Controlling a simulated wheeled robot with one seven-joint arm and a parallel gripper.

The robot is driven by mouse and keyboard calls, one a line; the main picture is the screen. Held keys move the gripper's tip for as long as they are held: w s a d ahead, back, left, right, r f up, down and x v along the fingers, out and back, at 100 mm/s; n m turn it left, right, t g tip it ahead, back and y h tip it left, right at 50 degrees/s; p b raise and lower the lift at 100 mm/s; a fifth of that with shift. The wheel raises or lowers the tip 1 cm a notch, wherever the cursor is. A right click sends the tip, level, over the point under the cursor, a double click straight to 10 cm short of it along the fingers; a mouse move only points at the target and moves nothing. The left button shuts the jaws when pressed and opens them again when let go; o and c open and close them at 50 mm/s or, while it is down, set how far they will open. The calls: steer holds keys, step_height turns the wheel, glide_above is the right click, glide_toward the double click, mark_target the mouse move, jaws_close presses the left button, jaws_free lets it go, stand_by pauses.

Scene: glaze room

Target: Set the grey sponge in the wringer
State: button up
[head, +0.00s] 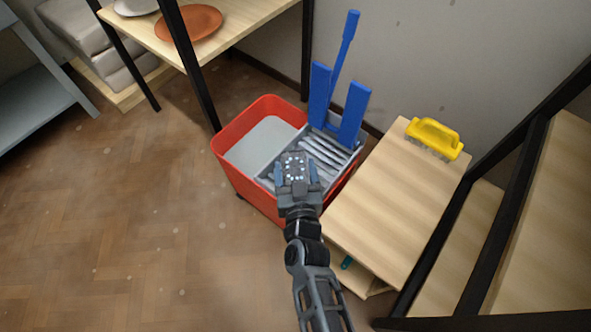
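A dark grey block with pale specks, which looks like the grey sponge (293,164), is between the fingers of my gripper (297,178). The fingers are on its left and right sides, and the hand covers its near end. The wringer (325,152) is a grey slatted part with blue upright plates and a blue lever (344,50). It sits on the right side of a red bucket (228,165). My gripper is over the wringer's near left part in the picture. I cannot tell whether the sponge touches the slats.
A wooden bench (385,215) stands right of the bucket, with a yellow-handled brush (435,136) on top and a small teal thing (346,262) below. Black-framed shelving (490,215) is at right. A table with plates (190,22) is behind. The floor at left is clear.

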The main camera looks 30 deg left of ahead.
steer(key=o, duration=0.4)
steer(key=shift+s+d+f, duration=0.15)
steer(key=shift+f, duration=0.35)
steer(key=shift+r+p, duration=0.35)
steer(key=p+v, duration=0.1)
steer(key=v, duration=0.3)
steer(key=p+v, duration=0.1)
steer(key=v, duration=0.3)
steer(key=r+p+v, duration=0.1)
steer(key=p+v, duration=0.1)
steer(key=v, duration=0.1)
steer(key=shift+s+d+r, duration=0.15)
steer(key=shift+s+d, duration=0.1)
steer(key=shift+d, duration=0.1)
